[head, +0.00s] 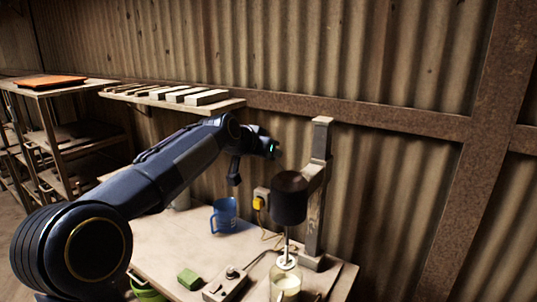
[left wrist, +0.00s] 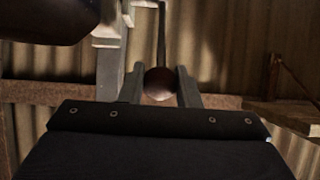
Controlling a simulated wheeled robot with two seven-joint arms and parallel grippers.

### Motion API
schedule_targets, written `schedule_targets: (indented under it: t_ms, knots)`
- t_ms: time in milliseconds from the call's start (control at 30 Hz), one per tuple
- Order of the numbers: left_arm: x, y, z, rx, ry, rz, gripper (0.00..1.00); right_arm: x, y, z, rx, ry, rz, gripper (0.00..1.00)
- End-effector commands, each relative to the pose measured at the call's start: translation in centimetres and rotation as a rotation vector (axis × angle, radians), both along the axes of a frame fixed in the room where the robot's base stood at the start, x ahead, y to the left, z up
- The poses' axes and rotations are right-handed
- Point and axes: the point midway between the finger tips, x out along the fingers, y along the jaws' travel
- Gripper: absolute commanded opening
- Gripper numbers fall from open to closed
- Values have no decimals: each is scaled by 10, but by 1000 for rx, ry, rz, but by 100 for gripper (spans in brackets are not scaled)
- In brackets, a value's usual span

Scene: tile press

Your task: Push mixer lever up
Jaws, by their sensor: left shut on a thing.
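The mixer has a dark round head (head: 289,198) on an upright post (head: 315,215), with a thin shaft running down into a glass jar (head: 287,279). In the left wrist view, the lever's round dark brown knob (left wrist: 160,84) sits at the end of a thin rod (left wrist: 161,38). My left gripper (left wrist: 161,76) is shut on this knob, with one finger on each side. In the head view my left arm reaches in above the bench beside the mixer; the lever and the fingertips cannot be made out there. The dark mixer head fills the wrist view's upper left. My right gripper is not in view.
A yellow plug (head: 258,203) is at the wall. A shelf (head: 225,106) with several pale blocks runs behind my arm. Corrugated wall closes the back.

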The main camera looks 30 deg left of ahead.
Motion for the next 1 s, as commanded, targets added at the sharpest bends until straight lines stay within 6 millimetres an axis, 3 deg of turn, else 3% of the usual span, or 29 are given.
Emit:
schedule_targets:
  t_ms: [433,467,600,1000]
  knots:
    - [1,1,7,0,-16,3,0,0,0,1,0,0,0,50]
    - [1,1,7,0,-16,3,30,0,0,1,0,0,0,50]
    - [1,0,6,0,-12,2,49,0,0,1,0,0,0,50]
    - [-9,1,8,1,-8,2,49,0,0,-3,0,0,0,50]
